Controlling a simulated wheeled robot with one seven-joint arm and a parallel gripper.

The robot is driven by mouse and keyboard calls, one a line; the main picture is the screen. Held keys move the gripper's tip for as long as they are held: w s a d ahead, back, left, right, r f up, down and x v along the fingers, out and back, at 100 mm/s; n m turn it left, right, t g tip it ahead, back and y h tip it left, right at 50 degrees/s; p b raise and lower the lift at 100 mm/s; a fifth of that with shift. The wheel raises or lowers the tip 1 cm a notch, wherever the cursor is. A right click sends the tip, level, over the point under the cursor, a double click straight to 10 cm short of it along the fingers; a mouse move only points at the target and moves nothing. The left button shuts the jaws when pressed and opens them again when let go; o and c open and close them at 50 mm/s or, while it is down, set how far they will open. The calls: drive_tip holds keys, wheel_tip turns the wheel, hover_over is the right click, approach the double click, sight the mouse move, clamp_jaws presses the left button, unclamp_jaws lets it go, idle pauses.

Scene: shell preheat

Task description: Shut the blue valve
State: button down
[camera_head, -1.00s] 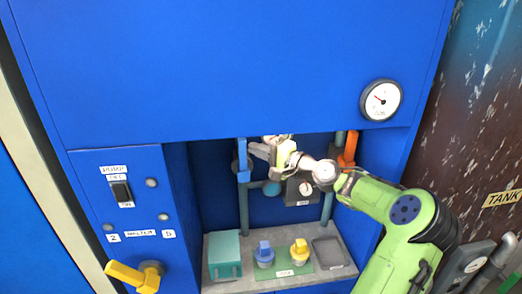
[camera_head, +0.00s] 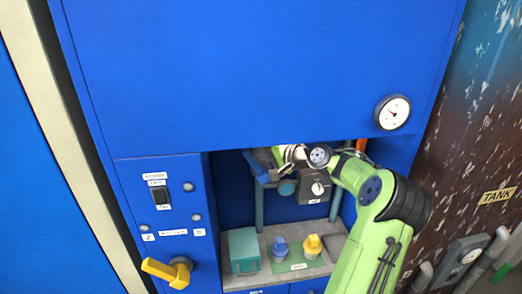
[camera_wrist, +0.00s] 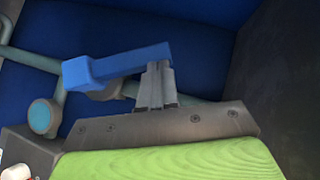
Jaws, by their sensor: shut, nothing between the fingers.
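The blue valve handle (camera_head: 257,168) is in the recess of the blue cabinet, on the left upright pipe (camera_head: 259,207). In the head view it slants down to the right, at an angle to the pipe. In the wrist view the blue handle (camera_wrist: 122,64) lies across the upper middle, with the grey pipe (camera_wrist: 33,60) behind it. My gripper (camera_wrist: 157,68) is shut and empty. Its fingertips are at the handle's right end in the wrist view, seemingly against its side; contact is not certain. In the head view my arm partly hides the gripper and the recess.
A teal box (camera_head: 243,250), a blue knob (camera_head: 280,247) and a yellow knob (camera_head: 312,244) stand on the shelf below.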

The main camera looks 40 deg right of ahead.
drive_tip(key=w+a+f+n+g+h+b, duration=0.3)
drive_tip(key=w+a+f+g+b, duration=0.1)
drive_tip(key=a+f, duration=0.3)
drive_tip(key=shift+w+n+h, duration=0.3)
drive_tip(key=shift+w+n, duration=0.1)
drive_tip(key=shift+w, duration=0.05)
idle(0.3)
drive_tip(key=shift+f+g, duration=0.2)
drive_tip(key=shift+g, duration=0.1)
drive_tip(key=v, duration=0.7)
drive_tip(key=shift+s+r, duration=0.25)
drive_tip(key=shift+r, duration=0.05)
idle(0.4)
